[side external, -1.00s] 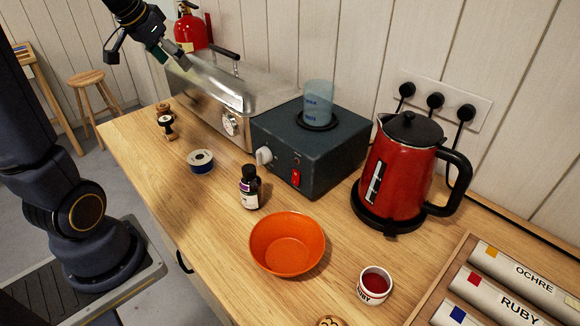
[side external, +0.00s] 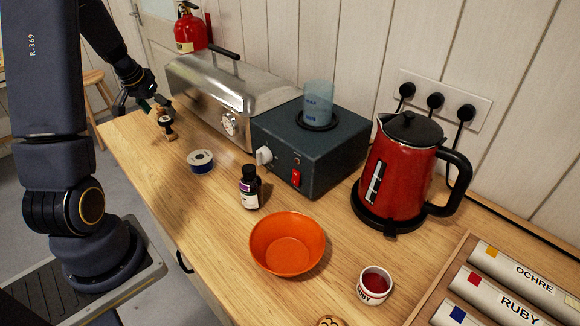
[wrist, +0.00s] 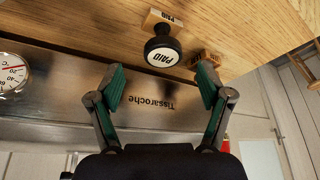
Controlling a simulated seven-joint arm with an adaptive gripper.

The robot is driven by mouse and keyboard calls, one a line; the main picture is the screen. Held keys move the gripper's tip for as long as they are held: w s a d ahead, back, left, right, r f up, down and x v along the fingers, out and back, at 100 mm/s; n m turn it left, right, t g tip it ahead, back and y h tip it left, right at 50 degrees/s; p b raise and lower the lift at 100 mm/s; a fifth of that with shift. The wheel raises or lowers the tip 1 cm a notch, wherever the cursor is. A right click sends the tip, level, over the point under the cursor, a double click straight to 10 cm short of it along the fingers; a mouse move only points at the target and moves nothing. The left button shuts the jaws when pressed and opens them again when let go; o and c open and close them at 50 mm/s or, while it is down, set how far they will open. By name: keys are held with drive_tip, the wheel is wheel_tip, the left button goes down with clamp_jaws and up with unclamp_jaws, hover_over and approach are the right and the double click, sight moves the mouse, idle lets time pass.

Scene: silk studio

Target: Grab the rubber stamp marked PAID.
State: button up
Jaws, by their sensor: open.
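The PAID stamp (side external: 166,127) stands upright near the far left end of the wooden counter, with a pale wooden base and a black knob. In the wrist view the white top of the PAID stamp (wrist: 162,54) reads PAID. It lies ahead of my open fingers, roughly centred between them and apart from both. My gripper (side external: 143,106) is open and empty, just behind and left of the stamp in the side view. In the wrist view, my gripper (wrist: 160,84) has green pads spread wide. A second wooden stamp (wrist: 204,58) is beside the PAID stamp, close to the right fingertip.
A steel steriliser-like box (side external: 205,92) with a dial runs along the wall close to my gripper. The counter between stamp and roll is clear.

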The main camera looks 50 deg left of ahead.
sight(165, 119)
drive_tip(key=x, duration=0.5)
drive_tip(key=shift+a, duration=0.15)
drive_tip(key=c, duration=1.3)
drive_tip(key=shift+o, duration=0.2)
drive_tip(key=shift+r, duration=0.1)
